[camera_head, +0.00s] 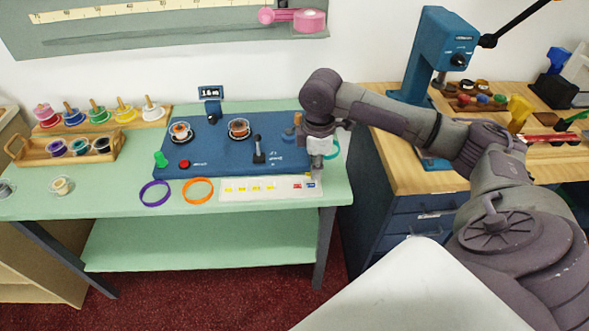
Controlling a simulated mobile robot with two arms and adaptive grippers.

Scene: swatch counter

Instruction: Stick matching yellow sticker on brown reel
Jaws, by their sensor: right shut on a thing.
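A reel that looks brown (238,128) sits on the blue machine panel (215,157), right of a second reel (180,132) with orange and dark parts. A white sticker strip (284,192) lies along the counter's front edge, with several yellow stickers (257,188) on its left part and a red sticker (297,185) and a blue sticker (311,184) near its right end. My right gripper (316,174) points down by the strip's right end. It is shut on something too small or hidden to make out. My left gripper is out of view.
A purple ring (155,193) and an orange ring (198,190) lie before the panel. A black lever (258,152) stands up from it. A wooden tray of spools (58,158) is at left. A wooden bench (410,180) with a blue press (443,45) is at right.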

